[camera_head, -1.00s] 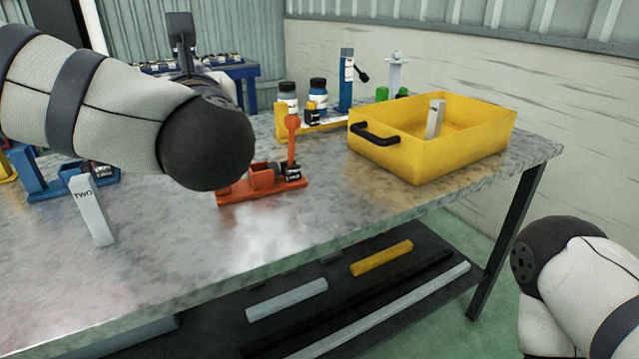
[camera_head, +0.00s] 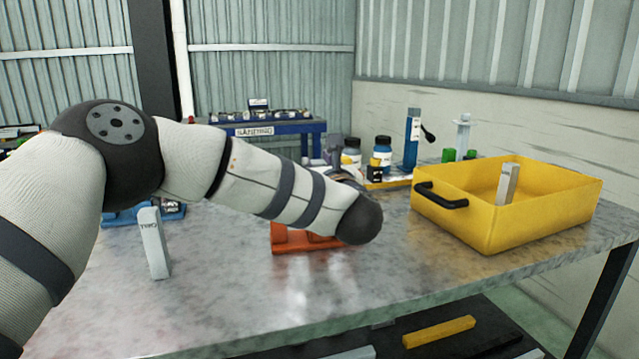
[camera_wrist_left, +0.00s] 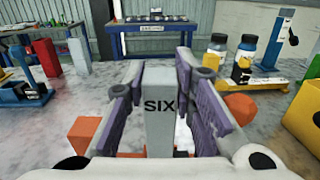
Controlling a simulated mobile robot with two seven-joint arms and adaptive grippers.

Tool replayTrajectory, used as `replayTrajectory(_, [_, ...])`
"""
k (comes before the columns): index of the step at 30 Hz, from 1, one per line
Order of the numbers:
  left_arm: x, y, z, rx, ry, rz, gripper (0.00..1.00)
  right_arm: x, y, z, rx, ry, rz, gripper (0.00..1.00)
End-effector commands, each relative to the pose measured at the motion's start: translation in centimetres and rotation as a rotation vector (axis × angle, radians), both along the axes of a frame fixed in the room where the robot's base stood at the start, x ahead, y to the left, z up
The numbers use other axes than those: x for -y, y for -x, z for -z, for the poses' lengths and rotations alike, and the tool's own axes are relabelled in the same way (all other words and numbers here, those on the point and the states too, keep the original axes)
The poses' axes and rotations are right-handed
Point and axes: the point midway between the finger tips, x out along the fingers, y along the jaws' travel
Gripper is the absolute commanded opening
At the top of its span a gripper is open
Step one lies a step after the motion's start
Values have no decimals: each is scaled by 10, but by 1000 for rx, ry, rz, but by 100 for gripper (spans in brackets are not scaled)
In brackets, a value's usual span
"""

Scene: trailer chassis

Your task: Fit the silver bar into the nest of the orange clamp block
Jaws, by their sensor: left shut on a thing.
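My left gripper (camera_wrist_left: 158,78) is shut on a silver bar marked SIX (camera_wrist_left: 159,115), which stands upright between the purple finger pads in the left wrist view. The orange clamp block (camera_head: 296,239) sits on the metal table in the head view, partly covered by my left arm. In the left wrist view, orange parts (camera_wrist_left: 84,134) show low on both sides of the bar. The bar's lower end and the nest are hidden, so I cannot tell whether the bar is in the nest. My right gripper is not in view.
A yellow bin (camera_head: 520,225) at right holds a silver bar (camera_head: 507,185). Bottles (camera_head: 382,156) and a blue clamp (camera_head: 412,140) stand behind. The front of the table is clear.

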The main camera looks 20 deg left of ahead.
Motion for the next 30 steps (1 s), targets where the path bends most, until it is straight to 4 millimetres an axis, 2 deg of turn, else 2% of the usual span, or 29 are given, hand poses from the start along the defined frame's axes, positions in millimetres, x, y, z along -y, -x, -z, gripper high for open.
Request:
replayTrajectory(1, [1,0,15,-9,-3,2,0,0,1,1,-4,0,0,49])
replayTrajectory(4, [1,1,30,-6,-2,1,0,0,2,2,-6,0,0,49])
replayTrajectory(14, [0,1,34,-4,0,0,0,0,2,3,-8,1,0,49])
replayTrajectory(15, [0,1,35,-4,0,0,26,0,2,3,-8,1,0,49])
replayTrajectory(18, [1,1,33,-3,-1,0,44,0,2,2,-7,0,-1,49])
replayTrajectory(26, [1,1,33,-3,-1,0,44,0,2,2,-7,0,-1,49])
replayTrajectory(28, [0,1,27,0,-1,0,44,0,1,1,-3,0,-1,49])
replayTrajectory(30, [6,9,28,-4,0,3,44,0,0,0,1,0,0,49])
